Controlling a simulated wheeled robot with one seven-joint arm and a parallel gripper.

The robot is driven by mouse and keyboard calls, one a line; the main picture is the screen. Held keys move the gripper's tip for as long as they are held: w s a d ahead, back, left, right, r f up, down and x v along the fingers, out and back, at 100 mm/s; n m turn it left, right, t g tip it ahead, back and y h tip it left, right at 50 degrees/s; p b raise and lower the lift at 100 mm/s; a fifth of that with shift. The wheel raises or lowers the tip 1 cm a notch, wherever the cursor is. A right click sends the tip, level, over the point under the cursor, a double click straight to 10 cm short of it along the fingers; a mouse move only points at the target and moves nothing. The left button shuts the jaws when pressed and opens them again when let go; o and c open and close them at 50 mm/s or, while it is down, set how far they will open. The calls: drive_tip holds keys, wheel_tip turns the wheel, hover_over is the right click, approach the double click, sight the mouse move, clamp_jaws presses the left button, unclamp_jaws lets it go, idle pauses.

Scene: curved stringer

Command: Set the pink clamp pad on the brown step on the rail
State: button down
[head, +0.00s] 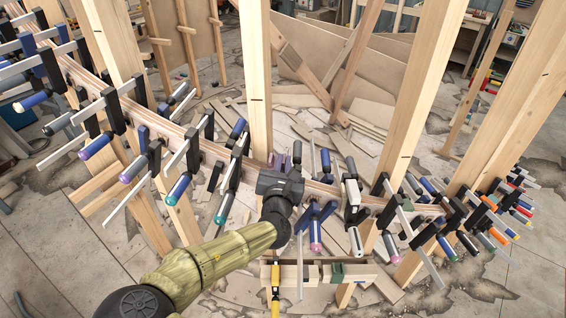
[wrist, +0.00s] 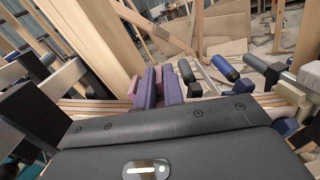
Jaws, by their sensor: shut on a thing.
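My gripper (head: 280,184) is at the curved laminated rail (head: 325,190), close to the upright post in the middle of the head view. Where the jaws touch the pad is hidden. In the head view small purple pieces also show above my gripper. I cannot make out the brown step apart from the rail.
Many bar clamps crowd the rail on both sides, such as one with a purple-tipped handle (head: 315,235) just right of my gripper. Upright wooden posts (head: 257,80) stand along it. A short wooden beam (head: 355,273) with a green block lies below. Scrap boards litter the floor behind.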

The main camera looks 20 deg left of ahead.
drive_tip(key=shift+f+b, duration=0.45)
drive_tip(key=shift+f, duration=0.35)
drive_tip(key=shift+f, duration=0.1)
drive_tip(key=shift+f+b, duration=0.3)
drive_tip(key=shift+f, duration=0.05)
drive_tip(key=c, duration=1.4)
unclamp_jaws()
drive_tip(key=shift+c, duration=0.2)
drive_tip(key=shift+s+f, duration=0.1)
